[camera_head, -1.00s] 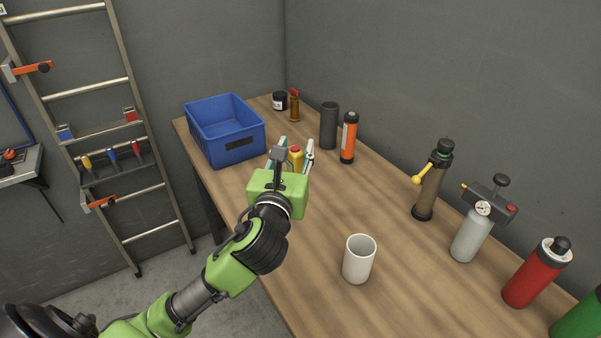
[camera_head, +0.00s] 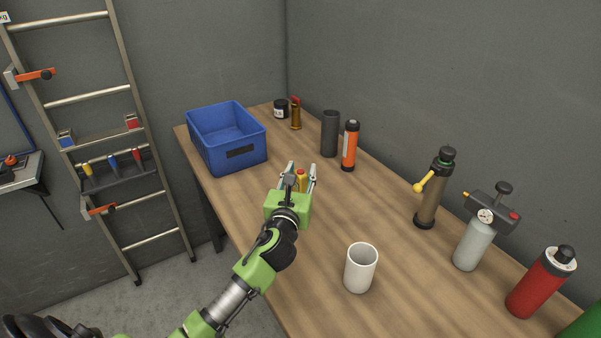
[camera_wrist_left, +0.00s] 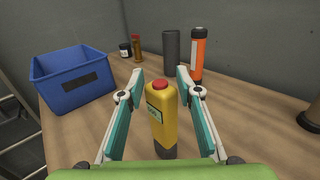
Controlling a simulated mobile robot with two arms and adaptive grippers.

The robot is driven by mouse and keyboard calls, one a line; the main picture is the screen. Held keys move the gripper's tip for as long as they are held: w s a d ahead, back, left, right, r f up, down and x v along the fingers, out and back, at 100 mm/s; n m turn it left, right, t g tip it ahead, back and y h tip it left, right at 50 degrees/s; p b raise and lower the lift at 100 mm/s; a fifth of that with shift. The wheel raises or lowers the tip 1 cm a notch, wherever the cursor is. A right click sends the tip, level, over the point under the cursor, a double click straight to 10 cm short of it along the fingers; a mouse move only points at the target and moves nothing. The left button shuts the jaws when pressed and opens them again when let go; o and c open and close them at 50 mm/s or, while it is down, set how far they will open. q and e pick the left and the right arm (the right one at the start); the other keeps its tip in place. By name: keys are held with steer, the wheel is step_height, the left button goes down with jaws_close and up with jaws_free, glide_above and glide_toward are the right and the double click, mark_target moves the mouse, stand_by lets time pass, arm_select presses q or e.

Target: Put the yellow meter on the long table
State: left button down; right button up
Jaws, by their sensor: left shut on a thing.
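The yellow meter (camera_head: 302,181) has a red top and a small green label. It is upright between the fingers of my left gripper (camera_head: 302,168), over the long table (camera_head: 340,213). In the left wrist view the meter (camera_wrist_left: 162,122) stands between the two teal-padded fingers of the gripper (camera_wrist_left: 160,76), which is shut on it. Its dark lower end is just above my green palm in that view. I cannot tell whether its base touches the wood. My right gripper is not in view.
A blue bin (camera_head: 228,138) stands beyond the gripper to the left. A white cup (camera_head: 360,268) stands nearer. An orange canister (camera_head: 350,146), a dark cylinder (camera_head: 330,134), a brown pump bottle (camera_head: 431,188) and a grey gauge bottle (camera_head: 476,243) line the wall side. Bare wood surrounds the gripper.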

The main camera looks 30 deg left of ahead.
arm_select(q)
steer(key=shift+f, duration=0.1)
steer(key=c, duration=1.7)
jaws_free()
steer(key=shift+o, duration=1.2)
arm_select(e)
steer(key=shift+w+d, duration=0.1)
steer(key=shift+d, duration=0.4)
arm_select(q)
steer(key=shift+r, duration=0.2)
steer(key=shift+s+d+f, duration=0.1)
steer(key=shift+s+f, duration=0.05)
steer(key=shift+s, duration=0.15)
steer(key=b+v, duration=0.1)
steer(key=v, duration=1)
steer(key=shift+s, duration=0.15)
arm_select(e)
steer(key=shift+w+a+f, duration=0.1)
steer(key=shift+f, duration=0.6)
arm_select(q)
steer(key=shift+d, duration=0.1)
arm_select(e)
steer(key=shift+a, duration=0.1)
